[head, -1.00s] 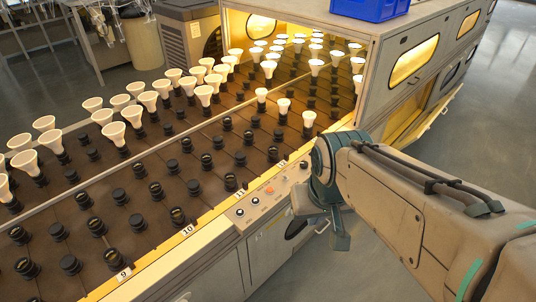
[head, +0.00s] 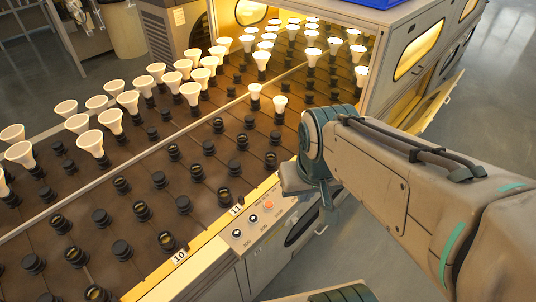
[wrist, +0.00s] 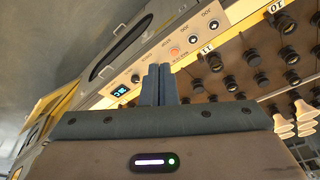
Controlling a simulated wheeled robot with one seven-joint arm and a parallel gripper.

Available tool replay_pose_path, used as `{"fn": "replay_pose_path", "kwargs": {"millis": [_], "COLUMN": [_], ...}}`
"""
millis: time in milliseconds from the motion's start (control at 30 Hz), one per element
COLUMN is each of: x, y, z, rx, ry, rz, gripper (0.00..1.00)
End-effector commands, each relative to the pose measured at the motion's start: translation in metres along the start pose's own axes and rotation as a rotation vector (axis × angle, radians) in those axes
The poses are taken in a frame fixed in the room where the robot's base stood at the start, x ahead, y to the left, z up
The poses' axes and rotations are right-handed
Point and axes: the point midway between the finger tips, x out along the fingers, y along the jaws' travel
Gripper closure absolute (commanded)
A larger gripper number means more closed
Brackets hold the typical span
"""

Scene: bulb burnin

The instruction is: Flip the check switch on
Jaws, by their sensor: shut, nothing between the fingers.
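A control panel (head: 255,222) is set in the front edge of the conveyor bench, with small dark switches and a round orange-red button (head: 268,205). In the wrist view the panel shows two dark switches, one (wrist: 194,40) and another (wrist: 213,25), the orange-red button (wrist: 174,52), a black knob (wrist: 135,78) and a lit blue display (wrist: 120,91).
Rows of black sockets (head: 160,180) cover the bench, several holding white bulbs (head: 90,142). A lit oven-like tunnel (head: 425,50) with a blue bin on top stands at the back right. Open floor (head: 490,110) lies to the right.

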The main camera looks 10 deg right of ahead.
Motion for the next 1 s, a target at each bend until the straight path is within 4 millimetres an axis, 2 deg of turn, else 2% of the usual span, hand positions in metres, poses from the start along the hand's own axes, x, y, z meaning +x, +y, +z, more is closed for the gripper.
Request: {"fn": "replay_pose_path", "kwargs": {"millis": [167,267,333,567,700,900,1000], "x": [0.002,0.009,0.018,0.064,0.099,0.153,0.175], "y": [0.0,0.002,0.002,0.002,-0.001,-0.008,-0.012], "z": [-0.003,-0.012,-0.023,-0.07,-0.098,-0.131,-0.142], "rx": [-0.03,-0.134,-0.264,-0.867,-1.251,-1.765,-1.965], "ry": [-0.004,-0.015,-0.032,-0.11,-0.161,-0.218,-0.231], "rz": [0.005,0.02,0.035,0.065,0.054,0.002,-0.026], "gripper": [1.0,1.0,1.0,1.0,1.0,1.0,1.0]}}
